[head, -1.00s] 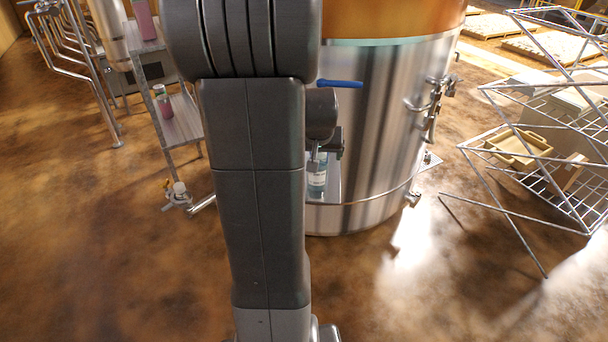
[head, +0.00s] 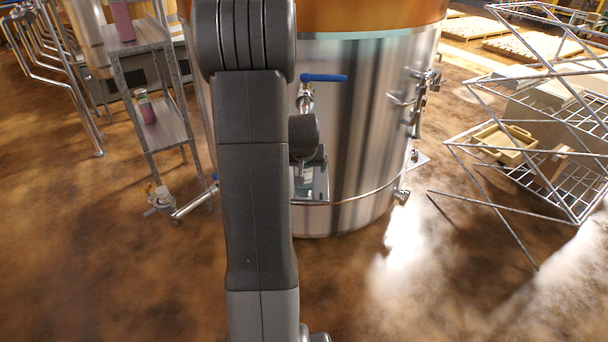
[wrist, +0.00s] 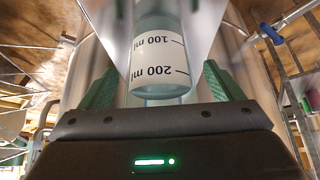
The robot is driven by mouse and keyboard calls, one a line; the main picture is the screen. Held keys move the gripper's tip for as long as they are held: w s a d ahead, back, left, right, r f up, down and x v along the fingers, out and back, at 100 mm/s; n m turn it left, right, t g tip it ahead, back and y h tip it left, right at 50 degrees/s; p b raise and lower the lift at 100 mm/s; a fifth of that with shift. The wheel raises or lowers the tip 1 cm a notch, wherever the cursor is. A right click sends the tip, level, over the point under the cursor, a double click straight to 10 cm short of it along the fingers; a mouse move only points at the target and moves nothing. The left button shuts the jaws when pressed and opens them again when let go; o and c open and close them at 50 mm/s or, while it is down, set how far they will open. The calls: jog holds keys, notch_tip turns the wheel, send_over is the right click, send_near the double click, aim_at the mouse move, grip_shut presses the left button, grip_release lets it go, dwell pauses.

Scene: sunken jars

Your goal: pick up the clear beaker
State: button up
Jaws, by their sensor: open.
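The clear beaker (wrist: 158,60) shows large in the wrist view, with printed 100 ml and 200 ml marks. It lies between the two green-padded fingers of my gripper (wrist: 160,84), which are apart, with a gap visible on each side. In the head view the beaker (head: 304,185) is small and partly hidden behind my arm, on a small ledge at the front of the steel tank. My gripper (head: 312,160) is just above and around it there, mostly hidden by my arm.
The big steel tank (head: 355,130) stands close behind, with a blue-handled valve (head: 324,77) above the ledge. A shelf cart (head: 165,125) with a pink jar (head: 146,106) is left. A wire rack (head: 530,175) is right. The near floor is clear.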

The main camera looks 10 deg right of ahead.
jog(key=shift+w+f, duration=0.3)
jog(key=shift+f, duration=0.25)
jog(key=c, duration=1.2)
jog(key=shift+r+p, duration=0.2)
jog(key=shift+p, duration=0.1)
jog(key=shift+c, duration=0.2)
